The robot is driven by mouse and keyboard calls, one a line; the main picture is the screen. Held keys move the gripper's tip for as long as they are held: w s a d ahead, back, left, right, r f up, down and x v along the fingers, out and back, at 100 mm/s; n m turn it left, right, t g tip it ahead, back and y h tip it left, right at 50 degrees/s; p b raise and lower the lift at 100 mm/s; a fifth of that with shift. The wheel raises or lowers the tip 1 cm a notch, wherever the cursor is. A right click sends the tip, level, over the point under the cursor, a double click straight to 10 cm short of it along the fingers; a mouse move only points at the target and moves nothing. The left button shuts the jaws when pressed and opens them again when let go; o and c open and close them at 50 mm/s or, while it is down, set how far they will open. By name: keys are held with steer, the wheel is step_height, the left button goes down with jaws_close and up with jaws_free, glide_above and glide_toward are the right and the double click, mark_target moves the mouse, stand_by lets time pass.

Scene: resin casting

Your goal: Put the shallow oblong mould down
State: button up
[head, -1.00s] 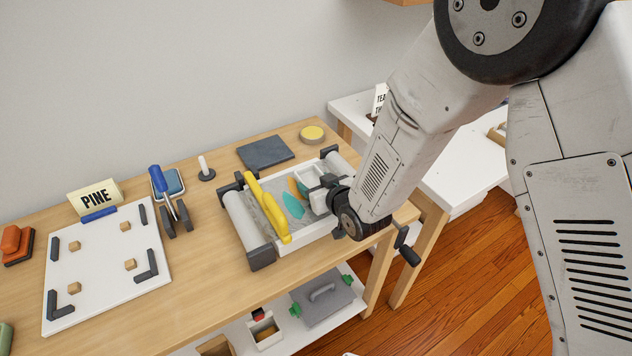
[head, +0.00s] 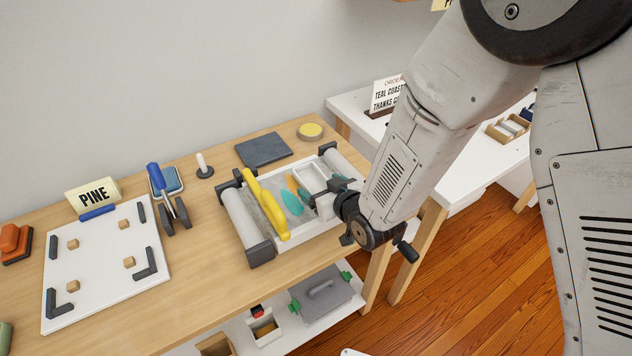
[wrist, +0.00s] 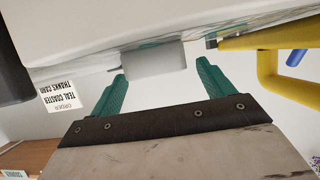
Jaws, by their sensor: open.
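A shallow white oblong mould (head: 311,179) lies in the white tray (head: 309,240) between two rollers, near the tray's right end. My gripper (head: 336,196) is at the tray's right side, beside the mould, partly hidden by my own wrist. In the wrist view my gripper (wrist: 160,85) has its two teal fingers apart. A pale grey block (wrist: 155,61) shows just beyond and between the fingertips. I cannot tell if the fingers touch it.
A yellow-handled tool (head: 266,207) and a teal leaf-shaped piece (head: 292,203) lie in the tray. A dark slate (head: 264,149) and a yellow round tin (head: 310,131) are behind. A white board (head: 105,262) with corner stops is at left. Bare wood (head: 205,262) lies between.

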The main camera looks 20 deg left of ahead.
steer(key=shift+v, duration=1.8)
